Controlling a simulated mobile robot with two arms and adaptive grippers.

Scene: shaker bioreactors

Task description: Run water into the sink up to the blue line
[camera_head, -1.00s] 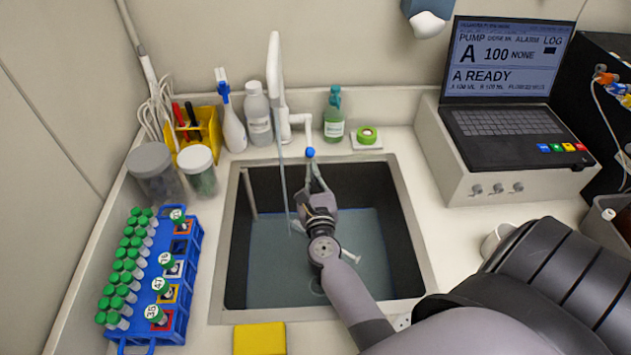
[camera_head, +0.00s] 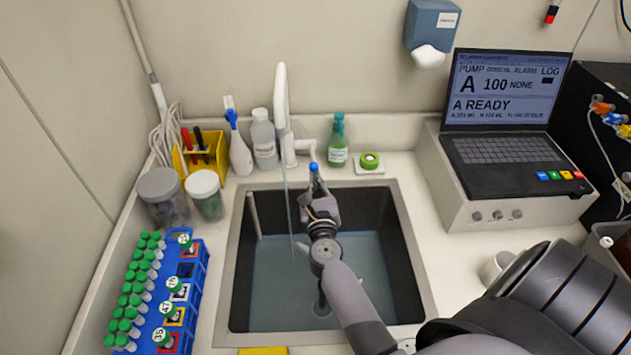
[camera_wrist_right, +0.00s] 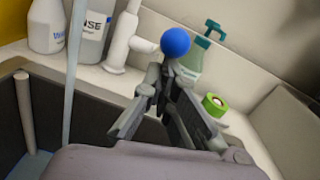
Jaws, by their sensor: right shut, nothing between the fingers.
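The sink (camera_head: 234,285) has dark walls and holds greyish-blue water (camera_head: 275,290) in its lower part. The white tap (camera_head: 282,110) stands behind it, and a thin stream (camera_head: 289,215) falls from its spout into the water. The tap's lever ends in a blue ball (camera_head: 314,167), seen large in the right wrist view (camera_wrist_right: 175,42). My right gripper (camera_head: 315,185) is over the sink, shut and empty, its fingertips just below the ball. Whether they touch it I cannot tell. My left gripper is out of view.
Bottles (camera_head: 264,140) and a green tape roll (camera_head: 370,160) stand behind the sink. A blue rack of green-capped tubes (camera_head: 190,300) is at left, a yellow sponge (camera_head: 262,351) in front. A laptop-like pump console (camera_head: 505,130) is at right.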

